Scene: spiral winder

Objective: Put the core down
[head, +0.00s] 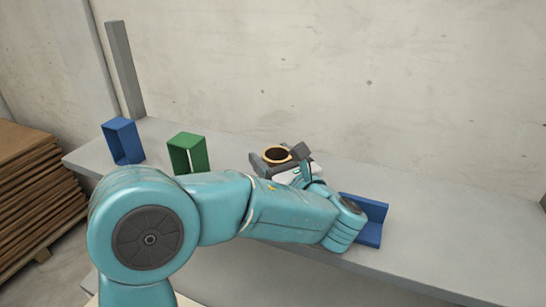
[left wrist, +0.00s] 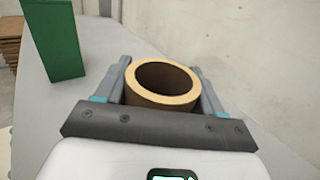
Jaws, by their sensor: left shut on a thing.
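The core (left wrist: 163,84) is a short tan cardboard ring with a dark hollow middle. It sits upright between the two fingers of my left gripper (left wrist: 162,88), which is shut on it. In the head view the core (head: 276,154) shows as a tan-rimmed dark opening in the left gripper (head: 280,157), over the grey shelf (head: 450,215). The core's underside is hidden, so I cannot tell whether it touches the shelf. My right gripper is in neither view.
A green open frame (head: 188,154) stands left of the gripper, with a blue open frame (head: 123,141) further left. Another blue piece (head: 371,215) is partly behind my arm at the right. The concrete wall (head: 350,80) backs the shelf. Stacked brown sheets (head: 35,190) are at the far left.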

